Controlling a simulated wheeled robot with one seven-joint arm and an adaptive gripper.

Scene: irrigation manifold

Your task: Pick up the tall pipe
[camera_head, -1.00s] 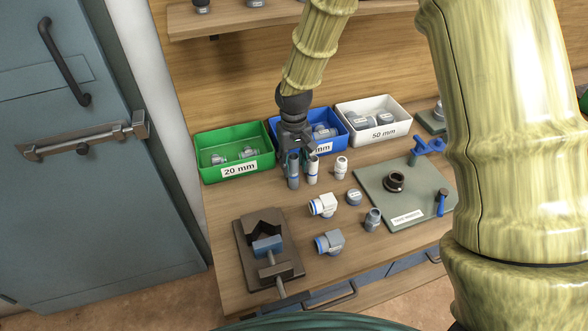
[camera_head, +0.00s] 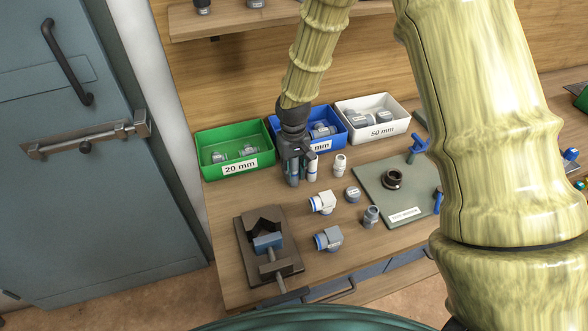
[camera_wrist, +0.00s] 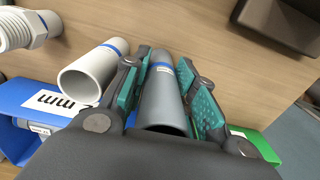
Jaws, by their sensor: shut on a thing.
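The tall grey pipe (camera_head: 293,181) stands on the bench in front of the bins. In the wrist view this grey pipe (camera_wrist: 163,103), with a blue band near its far end, lies between the teal finger pads. My gripper (camera_head: 294,165) is shut on it from above; the wrist view shows the gripper (camera_wrist: 164,75) with a pad on either side. A lighter pipe (camera_head: 312,171) with a blue band stands close to its right, outside the fingers. It also shows in the wrist view (camera_wrist: 92,73). Whether the grey pipe's base touches the bench is unclear.
Behind are a green bin (camera_head: 206,162), a blue bin (camera_head: 337,139) and a white bin (camera_head: 372,131). A vise (camera_head: 268,242) stands front left.

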